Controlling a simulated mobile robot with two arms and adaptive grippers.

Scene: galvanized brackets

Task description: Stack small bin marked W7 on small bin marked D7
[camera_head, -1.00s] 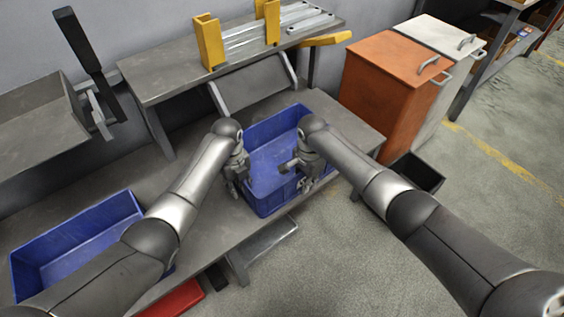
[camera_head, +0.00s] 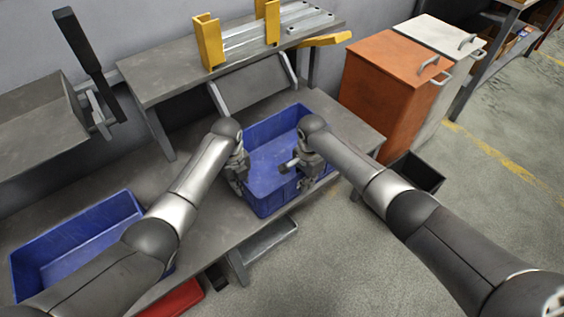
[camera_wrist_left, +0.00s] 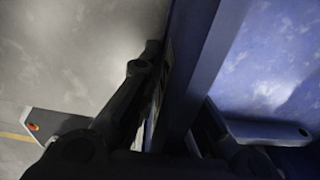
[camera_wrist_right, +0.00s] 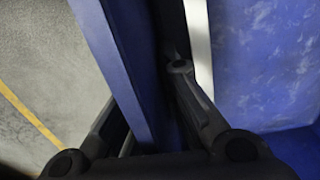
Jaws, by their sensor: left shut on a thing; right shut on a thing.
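A blue bin (camera_head: 275,163) is at the middle of the low metal bench, between my two grippers. Its marking is not readable. My left gripper (camera_head: 240,176) is shut on its near-left wall; that wall shows between the fingers in the left wrist view (camera_wrist_left: 190,60). My right gripper (camera_head: 303,178) is shut on its right side, and the wall (camera_wrist_right: 118,60) runs between the fingers in the right wrist view. A second blue bin (camera_head: 75,240) stands at the bench's left end, partly hidden by my left arm. Its marking is not readable either.
A raised shelf (camera_head: 160,80) with yellow brackets (camera_head: 208,42) stands behind the bench. An orange cabinet (camera_head: 385,85) and a white one (camera_head: 440,40) are at the right. A dark open box (camera_head: 418,172) is below them. A red bin (camera_head: 172,300) lies under the bench.

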